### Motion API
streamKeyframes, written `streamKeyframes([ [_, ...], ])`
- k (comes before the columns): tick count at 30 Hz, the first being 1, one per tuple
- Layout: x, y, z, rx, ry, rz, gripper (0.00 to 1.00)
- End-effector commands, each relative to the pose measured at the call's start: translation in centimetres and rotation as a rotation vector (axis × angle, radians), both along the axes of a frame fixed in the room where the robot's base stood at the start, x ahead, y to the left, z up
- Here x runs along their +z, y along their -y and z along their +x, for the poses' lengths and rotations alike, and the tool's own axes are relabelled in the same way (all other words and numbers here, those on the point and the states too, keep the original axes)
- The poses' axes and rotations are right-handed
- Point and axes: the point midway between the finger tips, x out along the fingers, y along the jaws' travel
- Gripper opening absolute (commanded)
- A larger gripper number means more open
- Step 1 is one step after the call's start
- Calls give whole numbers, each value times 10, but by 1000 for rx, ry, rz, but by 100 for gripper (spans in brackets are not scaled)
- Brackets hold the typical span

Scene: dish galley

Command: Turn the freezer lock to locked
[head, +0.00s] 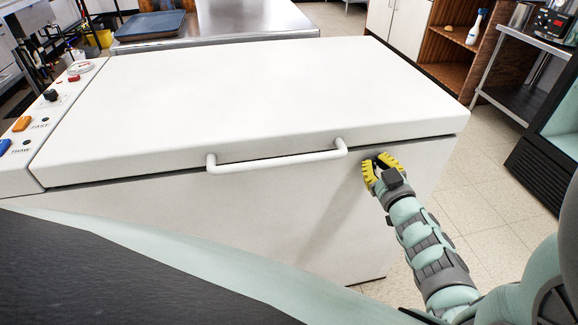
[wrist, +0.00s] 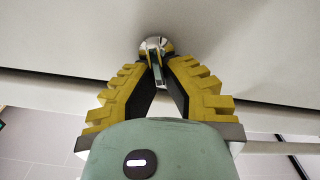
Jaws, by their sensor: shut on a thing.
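The freezer is a white chest with its lid (head: 260,85) down and a white bar handle (head: 280,160) on the front. In the wrist view, the freezer lock (wrist: 153,43) is a small round shiny metal piece on the white front panel. A narrow grey tab or key (wrist: 158,76) sticks out from it. My gripper (head: 379,163), with yellow ridged fingers, is at the front right, just below the lid edge. In the wrist view my gripper (wrist: 160,62) is shut on the tab, its fingertips close against the lock. The fingers partly cover it, and any lock markings cannot be read.
The control panel (head: 50,105) with knobs and coloured switches is on the freezer's left. A steel counter with a blue tray (head: 152,25) stands behind. A steel rack (head: 510,75) and a dark-based cabinet (head: 545,165) are at right. Tiled floor (head: 470,190) lies clear between.

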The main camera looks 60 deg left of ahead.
Motion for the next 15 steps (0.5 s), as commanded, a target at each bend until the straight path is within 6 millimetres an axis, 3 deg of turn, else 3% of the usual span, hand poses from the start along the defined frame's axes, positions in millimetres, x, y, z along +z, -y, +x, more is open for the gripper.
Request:
streamKeyframes([
  [15, -11, -1, -6, -1, 454, -193, 0],
])
